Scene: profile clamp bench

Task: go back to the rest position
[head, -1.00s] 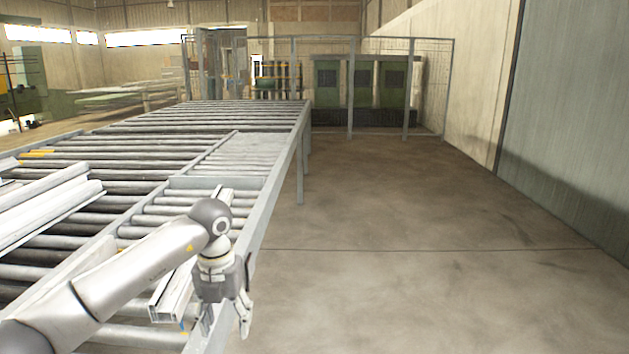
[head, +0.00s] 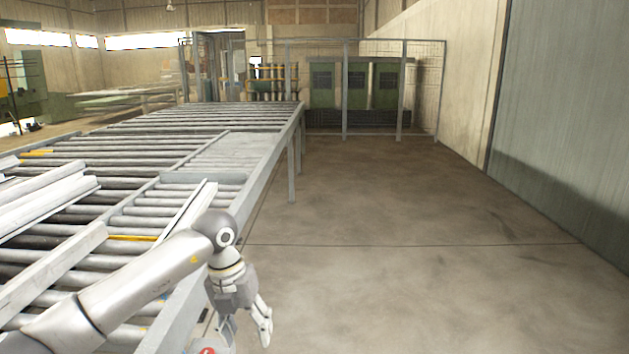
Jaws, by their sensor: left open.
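My left arm comes in from the lower left over the roller table. My left gripper (head: 243,328) points down just off the table's right edge, above the floor. Its fingers are spread and nothing shows between them. A light metal profile (head: 188,208) lies on the rollers behind my arm, partly hidden by it. My right gripper is not in view.
The roller table (head: 252,187) fills the left side. Several pale profiles (head: 45,200) lie on its left part. A small red item (head: 207,351) shows at the bottom edge. The concrete floor (head: 400,230) is clear up to a wire fence (head: 375,90).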

